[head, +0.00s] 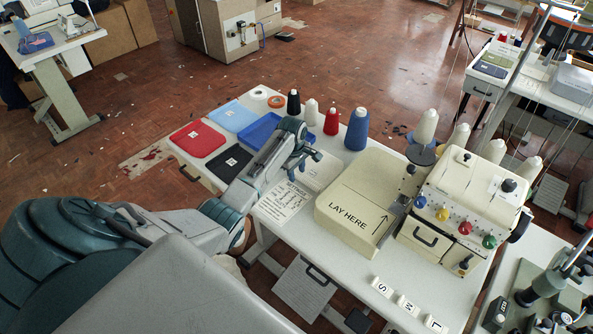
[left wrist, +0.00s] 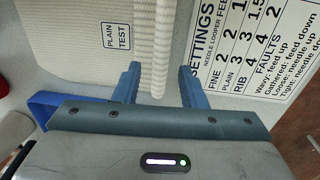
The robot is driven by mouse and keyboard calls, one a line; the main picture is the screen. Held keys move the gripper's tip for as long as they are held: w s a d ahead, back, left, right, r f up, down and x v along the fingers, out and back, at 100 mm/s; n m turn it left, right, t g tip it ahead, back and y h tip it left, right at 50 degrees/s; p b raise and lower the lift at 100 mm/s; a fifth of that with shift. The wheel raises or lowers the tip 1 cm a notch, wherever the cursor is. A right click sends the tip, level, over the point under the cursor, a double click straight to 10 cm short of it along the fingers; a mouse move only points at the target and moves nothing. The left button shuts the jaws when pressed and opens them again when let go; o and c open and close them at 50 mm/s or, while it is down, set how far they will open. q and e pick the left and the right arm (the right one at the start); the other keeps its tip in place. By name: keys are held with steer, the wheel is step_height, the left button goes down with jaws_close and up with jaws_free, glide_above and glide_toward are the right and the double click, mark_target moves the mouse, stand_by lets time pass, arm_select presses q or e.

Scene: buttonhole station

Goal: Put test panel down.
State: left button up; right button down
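The test panel is off-white, with a "PLAIN TEST" label and a raised ribbed strip along one edge. It fills the upper left of the left wrist view (left wrist: 65,45), and part of it shows beside my gripper in the head view (head: 325,171). It appears to lie flat on the table, partly hidden by my gripper. My left gripper (head: 303,161) is over it. In the left wrist view the two blue fingers (left wrist: 163,88) stand apart on either side of the ribbed strip, with a visible gap on each side. My right gripper is in neither view.
A cream machine bed marked "LAY HERE" (head: 350,208) stands right of the panel, beside the machine (head: 465,205). A settings card (head: 284,202) lies in front of the panel. A blue tray (head: 249,139), coloured pads (head: 197,138) and thread cones (head: 331,122) sit around the back and left.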

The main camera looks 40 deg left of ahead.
arm_select(q)
step_height(320, 180, up, 12)
steer(key=s+b, duration=0.1)
steer(key=b, duration=0.1)
stand_by(0.5)
steer(key=shift+r, duration=0.1)
